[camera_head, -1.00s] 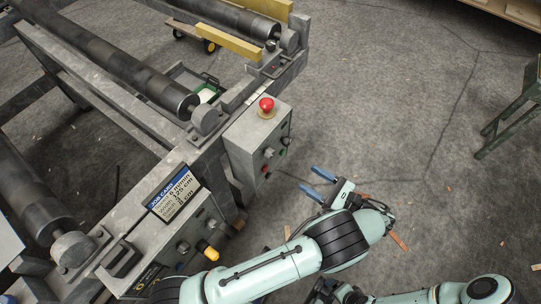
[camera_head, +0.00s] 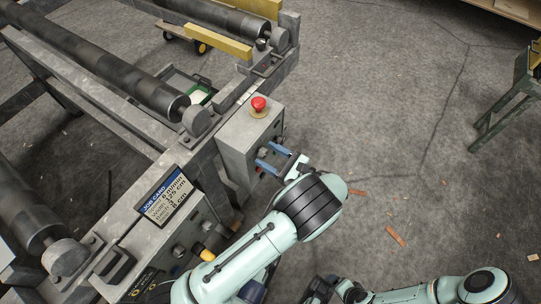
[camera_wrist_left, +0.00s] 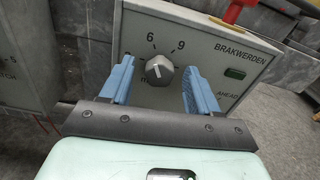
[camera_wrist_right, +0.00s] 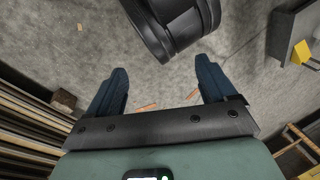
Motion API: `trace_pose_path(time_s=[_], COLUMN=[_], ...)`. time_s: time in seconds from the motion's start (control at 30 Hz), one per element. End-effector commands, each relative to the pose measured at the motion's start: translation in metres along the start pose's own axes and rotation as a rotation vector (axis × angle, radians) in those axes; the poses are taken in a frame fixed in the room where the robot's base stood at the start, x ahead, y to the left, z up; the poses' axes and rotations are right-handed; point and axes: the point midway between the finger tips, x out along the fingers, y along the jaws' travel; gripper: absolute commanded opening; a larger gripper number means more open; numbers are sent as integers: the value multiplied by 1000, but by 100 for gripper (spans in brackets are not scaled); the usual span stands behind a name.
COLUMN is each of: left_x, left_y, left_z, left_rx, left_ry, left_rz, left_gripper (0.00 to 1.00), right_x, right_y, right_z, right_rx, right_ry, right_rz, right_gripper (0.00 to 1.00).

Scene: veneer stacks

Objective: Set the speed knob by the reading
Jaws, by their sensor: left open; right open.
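The speed knob (camera_wrist_left: 160,69) is a grey dial with a white pointer line on the control box face, with 6 and 9 printed above it. In the left wrist view its pointer tilts slightly left of straight up. My left gripper (camera_wrist_left: 158,84) is open, its blue fingers on either side of the knob; I cannot tell whether they touch it. In the head view the left gripper (camera_head: 271,160) is at the front of the grey control box (camera_head: 236,135). The job card (camera_head: 166,196) shows a speed in m/min, its digit hard to read. My right gripper (camera_wrist_right: 162,92) is open and empty.
A red emergency button (camera_head: 259,103) tops the control box, above the knob. A green button (camera_wrist_left: 235,73) sits right of the knob. A yellow knob (camera_head: 208,254) is on the nearer box. Rollers (camera_head: 95,61) lie left; open floor (camera_head: 390,120) lies right.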

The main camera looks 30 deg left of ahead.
Motion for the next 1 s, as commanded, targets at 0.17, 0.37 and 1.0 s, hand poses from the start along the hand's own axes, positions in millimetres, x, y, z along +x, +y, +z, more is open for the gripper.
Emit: trace_pose_path(time_s=[0.17,0.37,1.0], left_x=[0,0,0], left_y=[0,0,-1], left_z=[0,0,4], left_rx=[0,0,235], left_ry=[0,0,0], left_rz=[0,0,0], left_gripper=[61,4,5], right_x=[0,0,-37], right_y=[0,0,-12], right_z=[0,0,43], right_rx=[0,0,-11], right_ry=[1,0,-127], right_rz=[0,0,-8], right_gripper=[84,84,84])
